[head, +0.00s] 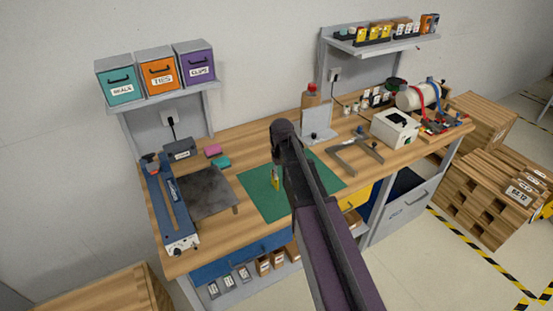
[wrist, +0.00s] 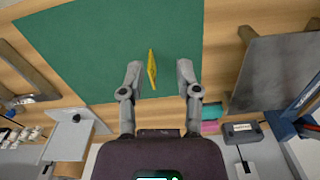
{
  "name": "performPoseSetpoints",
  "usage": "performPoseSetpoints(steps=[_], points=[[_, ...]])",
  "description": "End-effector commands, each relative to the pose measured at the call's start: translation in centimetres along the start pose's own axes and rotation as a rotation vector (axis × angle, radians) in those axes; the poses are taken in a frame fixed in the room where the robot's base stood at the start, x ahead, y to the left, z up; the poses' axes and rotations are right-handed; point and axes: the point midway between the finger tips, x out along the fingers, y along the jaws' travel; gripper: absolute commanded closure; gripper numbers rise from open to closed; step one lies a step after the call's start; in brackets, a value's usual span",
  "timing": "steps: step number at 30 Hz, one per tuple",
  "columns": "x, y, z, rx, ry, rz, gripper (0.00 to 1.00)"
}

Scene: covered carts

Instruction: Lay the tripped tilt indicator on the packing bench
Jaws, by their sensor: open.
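A small, thin yellow piece, which looks like the tilt indicator (head: 275,178), is over the green mat (head: 254,191) on the packing bench (head: 258,133). Its face is too small to read, so I cannot tell whether it is tripped. In the wrist view the yellow indicator (wrist: 151,72) appears edge-on between the fingers of my gripper (wrist: 160,75), nearer the left one. The fingers are open, with a gap on both sides. I cannot tell whether it rests on the mat. In the head view my arm hides most of the gripper.
Left of the mat are a dark plate (head: 205,192), a blue sealer (head: 176,207), and pink (head: 212,150) and teal (head: 221,163) blocks. Right are a metal frame (head: 356,155) and white box (head: 394,128). Shelves with bins and small boxes stand behind.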

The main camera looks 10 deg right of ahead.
Motion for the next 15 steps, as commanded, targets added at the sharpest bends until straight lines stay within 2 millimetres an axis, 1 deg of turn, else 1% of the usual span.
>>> performPoseSetpoints(steps=[1,6,9,12,15], points=[[0.0,-0.6,3.2,0.021,0.0,0.0,0.57],[0.0,-1.9,9.6,0.091,0.0,0.001,0.57],[0.0,-2.6,12.8,0.129,0.0,0.001,0.57],[0.0,-3.0,15.2,0.158,0.0,0.001,0.57],[0.0,-3.3,16.7,0.178,0.0,0.001,0.57]])
